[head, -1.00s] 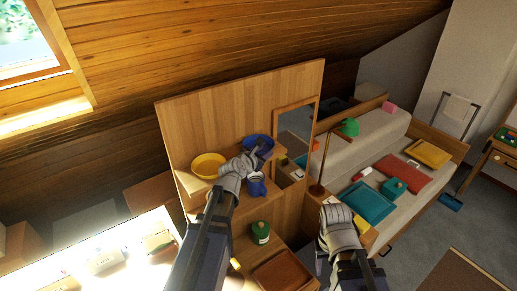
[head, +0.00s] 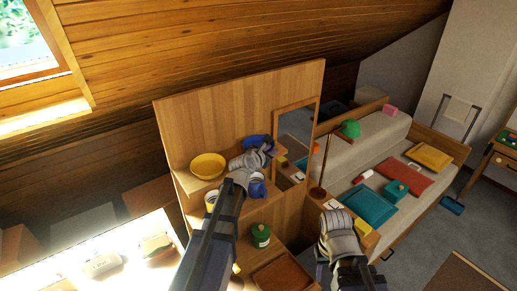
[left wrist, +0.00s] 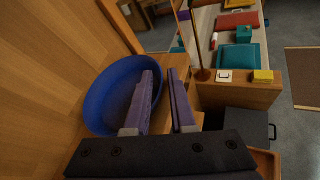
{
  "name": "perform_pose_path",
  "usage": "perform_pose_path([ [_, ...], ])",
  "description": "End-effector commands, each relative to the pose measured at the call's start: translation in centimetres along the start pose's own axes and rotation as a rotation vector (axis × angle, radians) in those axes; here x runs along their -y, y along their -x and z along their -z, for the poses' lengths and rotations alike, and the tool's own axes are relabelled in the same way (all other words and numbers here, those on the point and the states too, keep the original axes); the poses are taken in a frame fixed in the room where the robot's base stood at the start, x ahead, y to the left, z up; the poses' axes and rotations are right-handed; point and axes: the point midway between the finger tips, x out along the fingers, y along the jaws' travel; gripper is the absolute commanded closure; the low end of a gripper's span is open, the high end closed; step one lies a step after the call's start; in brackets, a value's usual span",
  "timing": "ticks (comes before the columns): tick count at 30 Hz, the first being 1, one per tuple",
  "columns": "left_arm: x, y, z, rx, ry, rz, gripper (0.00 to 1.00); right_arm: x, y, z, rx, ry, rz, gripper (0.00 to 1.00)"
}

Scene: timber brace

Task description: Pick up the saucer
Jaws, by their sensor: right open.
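A round blue dish (head: 254,140) with a raised rim stands on the upper shelf of a wooden unit. My left gripper (head: 266,153) is at the dish's near right side. In the left wrist view its two fingers (left wrist: 160,75) are apart, one over the dish and the other outside its right rim. Whether they touch the rim I cannot tell. My right gripper (head: 338,220) is open and empty, beside the low cabinet.
A yellow bowl (head: 208,165) stands left of the dish. A blue mug (head: 257,188) is partly hidden below my left gripper. A green jar (head: 261,235) stands lower down. A thin brown lamp post (head: 325,165) rises right of the shelf. The wooden back panel (head: 225,105) stands close behind.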

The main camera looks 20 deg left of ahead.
Motion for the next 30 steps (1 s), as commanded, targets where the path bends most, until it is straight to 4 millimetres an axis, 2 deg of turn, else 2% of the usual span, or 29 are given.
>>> perform_pose_path([
  [1,-0.01,0.01,0.01,0.0,0.0,0.0,0.84,0.0,0.0,0.0,0.0,0.0,0.0,0.5],
  [6,0.01,0.01,0.02,0.0,0.0,0.001,1.0,0.0,-0.01,0.0,0.0,0.0,0.0,0.5],
  [30,0.08,0.02,0.07,-0.002,0.0,0.003,1.0,0.0,-0.03,0.0,0.0,0.0,0.0,0.5],
])
